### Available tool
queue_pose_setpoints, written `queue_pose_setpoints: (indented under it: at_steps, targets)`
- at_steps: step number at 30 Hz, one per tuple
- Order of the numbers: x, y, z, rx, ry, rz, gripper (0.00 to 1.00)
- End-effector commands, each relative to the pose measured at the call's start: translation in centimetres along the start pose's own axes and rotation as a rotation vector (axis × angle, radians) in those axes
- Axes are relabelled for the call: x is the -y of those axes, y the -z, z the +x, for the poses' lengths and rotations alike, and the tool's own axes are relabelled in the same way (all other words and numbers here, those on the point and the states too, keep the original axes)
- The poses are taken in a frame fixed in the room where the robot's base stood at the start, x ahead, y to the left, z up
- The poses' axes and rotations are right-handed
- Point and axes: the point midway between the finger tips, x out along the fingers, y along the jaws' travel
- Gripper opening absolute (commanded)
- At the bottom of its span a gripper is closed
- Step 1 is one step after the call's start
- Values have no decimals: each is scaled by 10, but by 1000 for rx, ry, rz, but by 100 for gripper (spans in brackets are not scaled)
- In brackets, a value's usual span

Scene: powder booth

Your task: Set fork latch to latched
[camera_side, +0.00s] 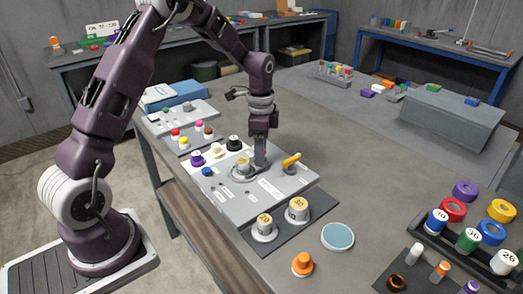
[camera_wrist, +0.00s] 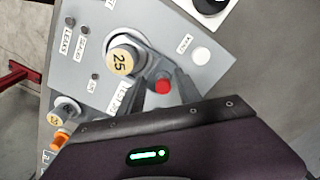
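My gripper (camera_side: 261,160) points down over the grey sloped panel (camera_side: 287,187), close beside a round dial (camera_side: 243,165). In the wrist view the two dark fingers of the gripper (camera_wrist: 166,77) stand apart on either side of a small red knob (camera_wrist: 162,85). I cannot tell whether they touch it. The dial, marked 25, shows just beside the fingers (camera_wrist: 120,61). An orange handle (camera_side: 291,160) rises from the panel to the right of my gripper in the side view. No latch label is readable, so I cannot tell which part is the fork latch.
A black knob (camera_side: 234,144), a purple knob (camera_side: 197,159) and a blue knob (camera_side: 207,171) are left of my gripper. Two numbered cylinders (camera_side: 264,229) (camera_side: 298,209) and an orange knob (camera_side: 302,264) stand in front.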

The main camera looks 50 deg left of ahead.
Motion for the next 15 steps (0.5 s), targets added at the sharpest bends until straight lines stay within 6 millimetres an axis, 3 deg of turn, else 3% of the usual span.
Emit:
queue_pose_setpoints:
  at_steps: [5, 15]
  targets:
    - [1, 0, -3, -1, 2, 0, 41]
    - [1, 0, -64, -2, 3, 0, 41]
